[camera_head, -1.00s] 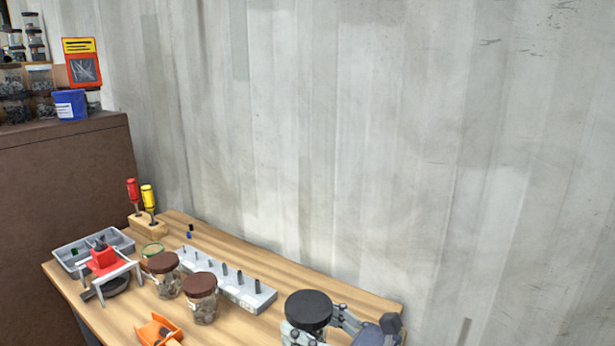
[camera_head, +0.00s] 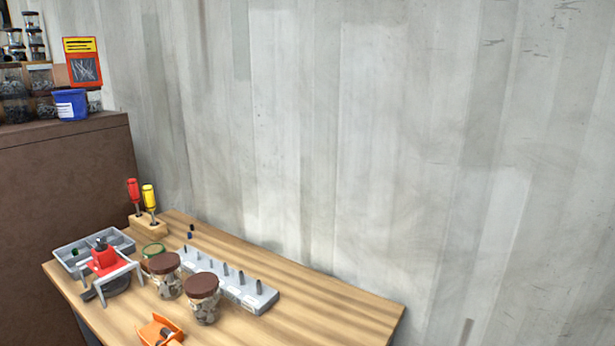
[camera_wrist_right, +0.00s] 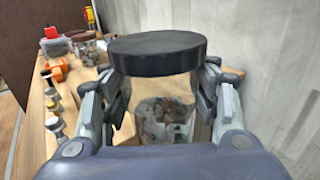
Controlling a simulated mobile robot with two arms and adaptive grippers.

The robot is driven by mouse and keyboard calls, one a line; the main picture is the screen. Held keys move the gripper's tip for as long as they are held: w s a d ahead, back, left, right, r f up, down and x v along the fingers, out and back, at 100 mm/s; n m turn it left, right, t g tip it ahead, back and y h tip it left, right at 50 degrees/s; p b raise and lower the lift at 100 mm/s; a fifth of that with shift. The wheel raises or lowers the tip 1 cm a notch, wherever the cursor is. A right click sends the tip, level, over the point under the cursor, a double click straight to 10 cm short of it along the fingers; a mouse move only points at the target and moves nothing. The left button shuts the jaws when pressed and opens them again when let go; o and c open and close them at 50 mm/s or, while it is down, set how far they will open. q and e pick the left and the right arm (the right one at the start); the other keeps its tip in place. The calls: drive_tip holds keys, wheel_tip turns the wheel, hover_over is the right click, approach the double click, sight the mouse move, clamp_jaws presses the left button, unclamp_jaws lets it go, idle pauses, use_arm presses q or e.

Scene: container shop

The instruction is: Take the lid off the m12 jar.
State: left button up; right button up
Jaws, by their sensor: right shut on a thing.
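A clear jar (camera_wrist_right: 165,115) with a flat black lid (camera_wrist_right: 157,54) on it fills the middle of the right wrist view. Grey and brown pieces lie inside it. My right gripper (camera_wrist_right: 163,95) is shut on the jar's body, one finger on each side below the lid. No label shows on this jar, so I cannot read which one it is. Neither this jar nor my right gripper shows in the head view. My left gripper is in no view.
Two jars with brown lids, a left one (camera_head: 166,281) and a right one (camera_head: 203,304), stand on the wooden bench (camera_head: 340,308). Behind them is a grey strip with upright pins (camera_head: 262,300). A red-topped stand (camera_head: 105,262) and orange holder (camera_head: 158,330) are nearby. The bench's right end is clear.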

drive_tip(key=s+d+f+m+t+h, duration=0.1)
drive_tip(key=s+d+f+m+h, duration=0.2)
drive_tip(key=s+d+m+h, duration=0.1)
drive_tip(key=s+d+h, duration=0.1)
drive_tip(key=d+h, duration=0.1)
drive_tip(key=d, duration=0.1)
drive_tip(key=shift+s, duration=0.2)
drive_tip(key=shift+a, duration=0.1)
